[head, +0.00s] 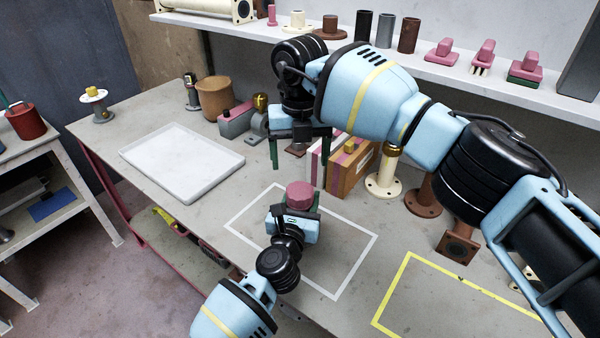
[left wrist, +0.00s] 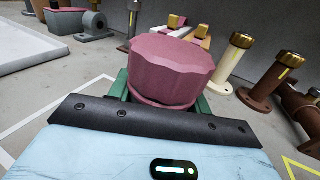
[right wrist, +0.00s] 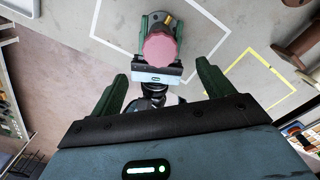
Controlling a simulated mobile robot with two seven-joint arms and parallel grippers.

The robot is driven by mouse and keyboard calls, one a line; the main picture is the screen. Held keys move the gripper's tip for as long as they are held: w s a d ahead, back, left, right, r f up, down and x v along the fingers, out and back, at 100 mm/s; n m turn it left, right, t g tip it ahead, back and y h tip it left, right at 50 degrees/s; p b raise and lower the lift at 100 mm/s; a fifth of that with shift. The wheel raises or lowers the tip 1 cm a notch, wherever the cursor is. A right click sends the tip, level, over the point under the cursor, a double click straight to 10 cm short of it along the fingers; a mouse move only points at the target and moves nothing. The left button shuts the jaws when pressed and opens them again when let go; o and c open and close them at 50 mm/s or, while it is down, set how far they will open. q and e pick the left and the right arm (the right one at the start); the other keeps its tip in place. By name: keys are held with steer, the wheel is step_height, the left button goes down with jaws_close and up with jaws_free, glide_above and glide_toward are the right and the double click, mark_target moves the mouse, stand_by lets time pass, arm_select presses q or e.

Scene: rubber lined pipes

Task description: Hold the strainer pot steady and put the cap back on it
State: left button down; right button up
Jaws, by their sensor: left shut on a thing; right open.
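The strainer pot's pink faceted cap (head: 299,194) stands upright inside the white outline on the bench. In the left wrist view the cap (left wrist: 170,65) sits over a pink collar of the pot (left wrist: 160,103); the rest of the pot is mostly hidden. My left gripper (head: 297,212) is shut around the pot below the cap. In the right wrist view the cap (right wrist: 160,48) shows from above, with a dark part carrying yellow beside it. My right gripper (head: 298,160) is open and empty, fingers down, above and behind the cap.
A white tray (head: 182,160) lies to the left. Capped pipes, including a cream one (head: 385,178), and pink-and-brown blocks (head: 350,168) stand behind and right of the pot. A yellow outline (head: 405,262) marks clear bench at right. A shelf (head: 400,62) runs along the back.

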step_height(320, 180, up, 5)
steer(key=shift+f, duration=0.15)
arm_select(q)
steer(key=c, duration=0.6)
jaws_free()
steer(key=shift+s+a, duration=0.15)
steer(key=shift+s, duration=0.45)
steer(key=v, duration=0.6)
steer(key=shift+s+a+p, duration=0.1)
steer(key=shift+s+p, duration=0.2)
steer(key=shift+p, duration=0.1)
arm_select(e)
step_height(320, 180, up, 2)
steer(key=shift+s+r, duration=0.15)
steer(key=shift+r, duration=0.1)
